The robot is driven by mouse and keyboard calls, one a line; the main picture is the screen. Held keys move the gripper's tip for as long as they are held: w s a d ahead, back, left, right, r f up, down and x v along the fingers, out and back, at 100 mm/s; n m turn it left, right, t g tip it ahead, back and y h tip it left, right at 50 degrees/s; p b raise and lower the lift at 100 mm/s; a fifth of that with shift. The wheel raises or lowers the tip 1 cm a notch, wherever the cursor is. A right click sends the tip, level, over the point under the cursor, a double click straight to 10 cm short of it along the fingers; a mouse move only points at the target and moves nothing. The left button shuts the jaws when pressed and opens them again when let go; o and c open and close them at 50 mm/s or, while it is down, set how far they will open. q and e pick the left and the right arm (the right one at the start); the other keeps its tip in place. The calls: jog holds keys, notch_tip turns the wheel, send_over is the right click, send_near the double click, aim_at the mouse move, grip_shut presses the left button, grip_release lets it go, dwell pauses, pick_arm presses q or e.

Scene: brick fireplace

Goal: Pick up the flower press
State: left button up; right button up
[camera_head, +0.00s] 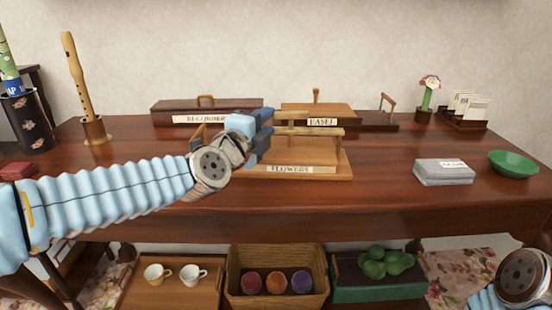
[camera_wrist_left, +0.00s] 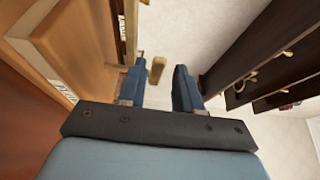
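The flower press (camera_head: 322,160) is a light wooden frame with a "FLOWERS" label on its front base, standing on the dark table in the head view. Its upper bars run behind and right of my left gripper (camera_head: 268,132). My left gripper is at the press's upper left side, its two blue fingers apart. In the left wrist view the open fingers (camera_wrist_left: 158,88) have a gap with a small wooden piece (camera_wrist_left: 157,68) beyond it; pale slatted wood lies close on the left. Whether the fingers touch the press cannot be told. Only my right wrist shows, bottom right.
A dark box (camera_head: 170,105) labelled "RECORDER" stands behind left, and a wooden box labelled "EASEL" (camera_head: 345,113) behind. A grey box (camera_head: 444,175) and green bowl (camera_head: 514,163) are at right. A recorder on a stand (camera_head: 95,130) is at left. The table front is clear.

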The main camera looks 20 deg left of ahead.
aim_at(276, 115)
pick_arm(q)
jog(key=w, duration=0.2)
jog(key=w+d, duration=0.1)
jog(key=w, duration=0.2)
jog(key=w+b, duration=0.1)
jog(key=w, duration=0.1)
jog(key=shift+w+d, duration=0.15)
grip_shut()
jog(key=shift+f, duration=0.1)
dwell(1.1)
